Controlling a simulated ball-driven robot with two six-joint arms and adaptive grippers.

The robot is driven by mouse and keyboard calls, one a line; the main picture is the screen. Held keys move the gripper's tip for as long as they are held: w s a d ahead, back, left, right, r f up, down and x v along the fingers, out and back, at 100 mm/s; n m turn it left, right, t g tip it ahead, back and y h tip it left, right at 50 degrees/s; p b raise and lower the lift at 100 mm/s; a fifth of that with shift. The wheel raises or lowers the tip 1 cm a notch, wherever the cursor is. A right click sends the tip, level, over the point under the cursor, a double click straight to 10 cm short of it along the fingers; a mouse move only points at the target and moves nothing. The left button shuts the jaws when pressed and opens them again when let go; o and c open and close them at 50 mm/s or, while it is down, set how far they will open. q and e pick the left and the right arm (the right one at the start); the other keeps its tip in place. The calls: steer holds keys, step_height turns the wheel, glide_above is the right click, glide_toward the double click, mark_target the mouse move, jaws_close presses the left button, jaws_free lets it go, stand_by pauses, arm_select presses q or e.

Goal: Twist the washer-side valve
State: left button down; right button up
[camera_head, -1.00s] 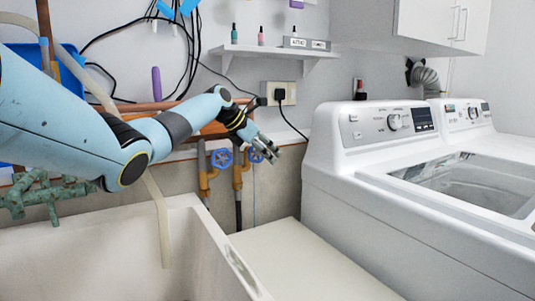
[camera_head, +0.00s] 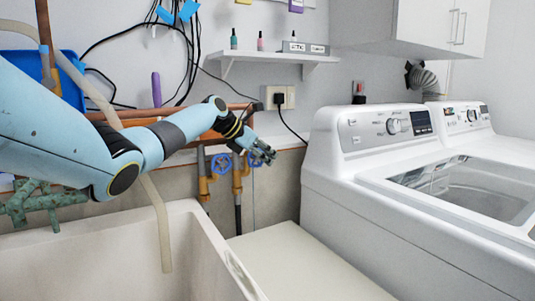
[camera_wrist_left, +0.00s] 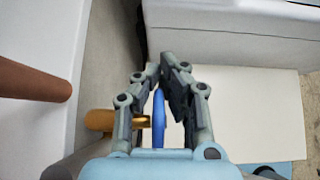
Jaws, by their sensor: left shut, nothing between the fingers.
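Two blue valve handwheels sit on brass pipe fittings at the wall behind the sink. The left valve wheel (camera_head: 221,163) is in clear view. The right, washer-side valve wheel (camera_head: 253,160) is partly hidden by my left gripper (camera_head: 268,154). In the left wrist view this blue wheel (camera_wrist_left: 158,122) shows edge-on, in line with the gap between the finger linkages, beside a brass fitting (camera_wrist_left: 100,120). My left gripper (camera_wrist_left: 163,67) is shut and empty, its tips close together. Whether it touches the wheel I cannot tell. My right gripper is not in view.
A white washer (camera_head: 345,190) stands to the right, with a second machine beyond it. The deep sink (camera_head: 120,250) is at the lower left. A wall shelf (camera_head: 275,56) hangs above. A copper pipe (camera_wrist_left: 35,80) crosses near the wrist.

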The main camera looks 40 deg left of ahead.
arm_select(q)
steer(key=shift+a+r, duration=0.1)
steer(key=shift+r, duration=0.05)
steer(key=c, duration=1.5)
jaws_free()
steer(key=shift+s, duration=0.15)
steer(key=shift+o, duration=0.7)
steer(key=v, duration=1.1)
steer(key=shift+s, duration=0.4)
steer(key=shift+a+r, duration=0.1)
